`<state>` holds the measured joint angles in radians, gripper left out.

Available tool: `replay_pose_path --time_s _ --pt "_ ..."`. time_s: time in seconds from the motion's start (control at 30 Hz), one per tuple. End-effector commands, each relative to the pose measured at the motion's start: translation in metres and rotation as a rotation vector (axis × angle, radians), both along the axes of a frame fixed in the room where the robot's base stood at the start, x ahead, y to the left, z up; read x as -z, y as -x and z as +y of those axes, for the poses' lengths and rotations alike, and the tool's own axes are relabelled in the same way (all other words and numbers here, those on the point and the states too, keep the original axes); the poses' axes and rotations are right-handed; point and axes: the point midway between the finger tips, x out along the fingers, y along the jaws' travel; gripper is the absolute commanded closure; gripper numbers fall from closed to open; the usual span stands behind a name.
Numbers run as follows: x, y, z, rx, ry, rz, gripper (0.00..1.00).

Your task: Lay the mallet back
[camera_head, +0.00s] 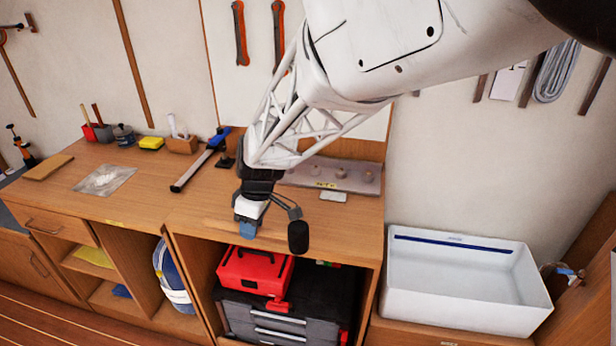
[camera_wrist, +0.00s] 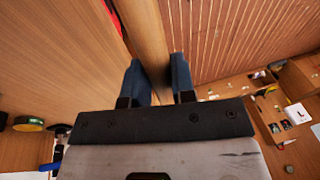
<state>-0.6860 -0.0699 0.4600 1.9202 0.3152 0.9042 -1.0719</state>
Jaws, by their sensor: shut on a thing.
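The mallet head does not show in the wrist view. From the head view I cannot tell how high the mallet is above the bench top (camera_head: 210,205).
A grey tray (camera_head: 365,187) with small knobs and a small light plate (camera_head: 333,196) lie at the back of the bench. A blue-and-black bar tool (camera_head: 196,168) lies left. A red toolbox (camera_head: 254,270) stands below. A white basin (camera_head: 470,315) is at right. The bench's middle is clear.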

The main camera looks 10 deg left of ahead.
Motion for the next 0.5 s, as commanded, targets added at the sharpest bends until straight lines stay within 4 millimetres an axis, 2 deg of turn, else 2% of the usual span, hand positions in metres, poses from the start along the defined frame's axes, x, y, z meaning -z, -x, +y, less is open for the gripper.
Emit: replay_pose_path --time_s 0.27,0.5 --pt "0.000 -0.004 0.003 -0.001 0.000 0.000 1.00" --pt "0.003 -0.021 0.019 -0.001 0.000 0.000 1.00"
